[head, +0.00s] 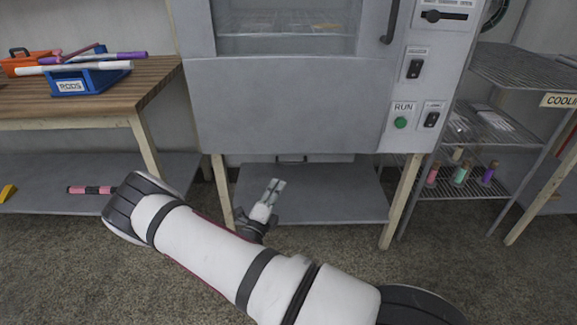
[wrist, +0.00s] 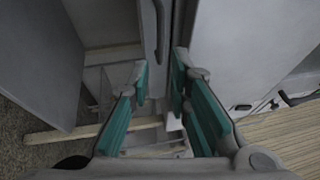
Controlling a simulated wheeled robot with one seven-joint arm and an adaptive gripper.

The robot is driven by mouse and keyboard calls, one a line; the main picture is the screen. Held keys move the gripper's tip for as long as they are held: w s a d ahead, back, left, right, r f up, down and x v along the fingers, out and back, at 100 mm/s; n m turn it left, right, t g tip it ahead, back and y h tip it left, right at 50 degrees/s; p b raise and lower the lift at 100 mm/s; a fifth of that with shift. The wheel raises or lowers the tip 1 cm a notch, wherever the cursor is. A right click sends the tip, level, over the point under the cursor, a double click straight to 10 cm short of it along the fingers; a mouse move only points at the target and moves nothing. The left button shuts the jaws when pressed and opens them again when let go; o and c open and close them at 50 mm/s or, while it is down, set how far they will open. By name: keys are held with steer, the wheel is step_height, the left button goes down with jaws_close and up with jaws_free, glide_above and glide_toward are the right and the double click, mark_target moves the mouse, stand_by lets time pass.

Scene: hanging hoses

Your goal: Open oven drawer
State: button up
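The grey oven (head: 290,105) fills the upper middle of the head view. It has a glass window above a plain grey front panel, and a dark upright handle (head: 391,22) at the upper right. I cannot tell for sure which part is the drawer. My gripper (head: 276,186) is below the oven's front, over the lower shelf. In the wrist view my gripper (wrist: 161,66) is open, its green finger pads apart with nothing held. A dark bar (wrist: 160,32), like a handle, shows beyond the gap between the fingertips, apart from them.
A green RUN button (head: 401,123) and switches are at the oven's right. A lower shelf (head: 315,200) stands between wooden legs. A wooden bench (head: 150,80) with a blue rods bin (head: 90,78) is at left. A wire rack (head: 515,130) with several spools is at right.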

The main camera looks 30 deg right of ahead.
mark_target(292, 163)
steer(key=b+x, duration=0.3)
steer(key=x, duration=0.9)
steer(key=shift+w+d, duration=0.1)
steer(key=shift+d, duration=0.1)
jaws_close()
